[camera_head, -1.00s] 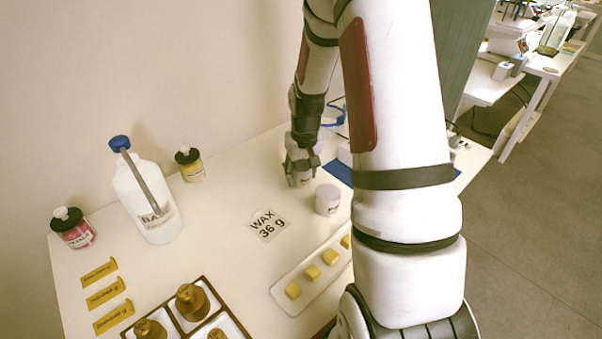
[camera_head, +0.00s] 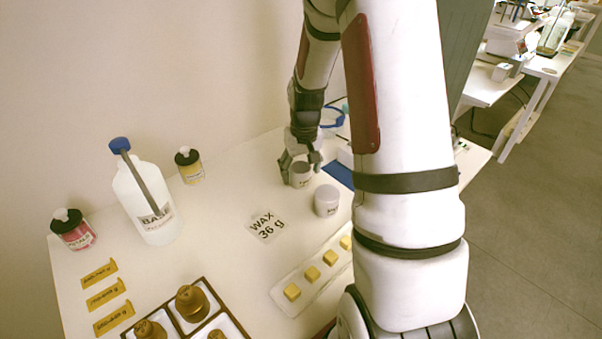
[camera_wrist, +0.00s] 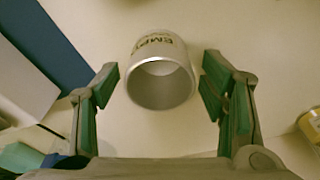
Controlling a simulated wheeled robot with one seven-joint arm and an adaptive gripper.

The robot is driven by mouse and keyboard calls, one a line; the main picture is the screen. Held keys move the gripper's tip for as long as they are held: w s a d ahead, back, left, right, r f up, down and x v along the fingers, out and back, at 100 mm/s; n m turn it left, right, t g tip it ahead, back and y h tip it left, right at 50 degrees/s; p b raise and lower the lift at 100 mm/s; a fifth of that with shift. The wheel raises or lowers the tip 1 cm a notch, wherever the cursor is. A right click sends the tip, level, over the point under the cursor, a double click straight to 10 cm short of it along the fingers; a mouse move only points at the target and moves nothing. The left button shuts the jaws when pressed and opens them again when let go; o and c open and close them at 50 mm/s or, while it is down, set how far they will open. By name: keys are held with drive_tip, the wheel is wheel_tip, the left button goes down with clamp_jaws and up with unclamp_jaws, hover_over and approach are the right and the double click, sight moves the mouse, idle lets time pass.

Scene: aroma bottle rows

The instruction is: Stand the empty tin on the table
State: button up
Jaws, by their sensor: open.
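The empty tin (camera_head: 301,177) is a small pale metal cup with dark "EMPTY" lettering. In the wrist view my gripper (camera_wrist: 160,85) shows a clear gap between each green-padded finger and the tin.
A tray of yellow cubes (camera_head: 318,280) lies in front. A base bottle (camera_head: 147,200) stands left. A blue mat (camera_head: 338,174) lies right of the tin.

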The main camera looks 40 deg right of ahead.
drive_tip(key=s+a+r+n+p, duration=0.1)
drive_tip(key=s+a+r, duration=0.25)
drive_tip(key=r, duration=0.45)
drive_tip(key=s+a+r, duration=0.2)
drive_tip(key=a+r, duration=0.2)
drive_tip(key=r, duration=0.5)
drive_tip(key=s+a+r+n, duration=0.1)
drive_tip(key=s+a+r, duration=0.1)
drive_tip(key=s+a, duration=0.2)
drive_tip(key=s+a+r+n, duration=0.1)
drive_tip(key=s+a, duration=0.4)
drive_tip(key=s, duration=0.6)
drive_tip(key=s+a+r+n, duration=0.1)
drive_tip(key=s+a+r, duration=0.2)
drive_tip(key=s+a, duration=0.2)
drive_tip(key=s, duration=0.3)
drive_tip(key=shift+s+a+r+y, duration=0.2)
drive_tip(key=shift+r+y, duration=0.1)
drive_tip(key=shift+y, duration=0.1)
wheel_tip(320, 180, up, 11)
drive_tip(key=t+p, duration=0.2)
drive_tip(key=p, duration=0.7)
drive_tip(key=shift+d+t+p, duration=0.2)
drive_tip(key=shift+t+p, duration=0.1)
drive_tip(key=shift+p, duration=0.1)
